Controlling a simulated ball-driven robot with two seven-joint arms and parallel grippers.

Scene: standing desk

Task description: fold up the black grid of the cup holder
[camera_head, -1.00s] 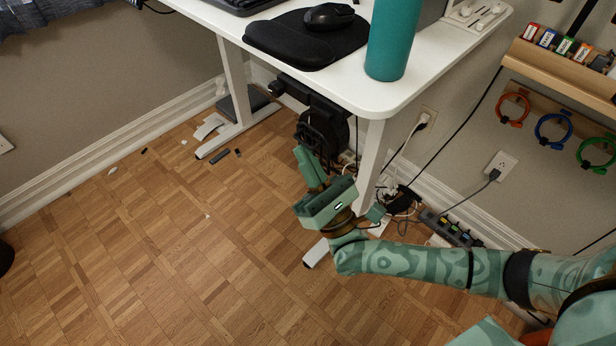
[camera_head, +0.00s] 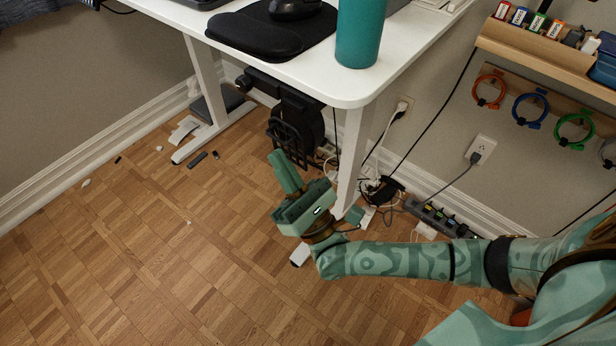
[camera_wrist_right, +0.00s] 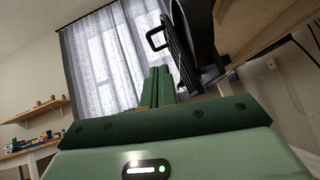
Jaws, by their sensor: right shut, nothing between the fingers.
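The black cup holder (camera_head: 302,112) is fixed under the desk's edge, beside the near desk leg. Its black grid (camera_head: 288,140) sticks out from the holder's lower front and is partly hidden behind my right fingers in the head view. In the right wrist view the grid (camera_wrist_right: 178,48) stands upper right of the fingertips, beside the dark round holder body (camera_wrist_right: 200,30). My right gripper (camera_head: 277,157) is shut and empty, its fingers pointing up just below and in front of the grid; its fingertips also show in the wrist view (camera_wrist_right: 159,70). I cannot tell whether they touch the grid. My left gripper is out of view.
The white desk (camera_head: 345,92) stands above, holding a teal bottle (camera_head: 360,35) and a black mouse pad (camera_head: 270,35). The white desk leg (camera_head: 352,160) is close to my right gripper. Cables and a power strip (camera_head: 440,218) lie behind it. The wooden floor at left is mostly clear.

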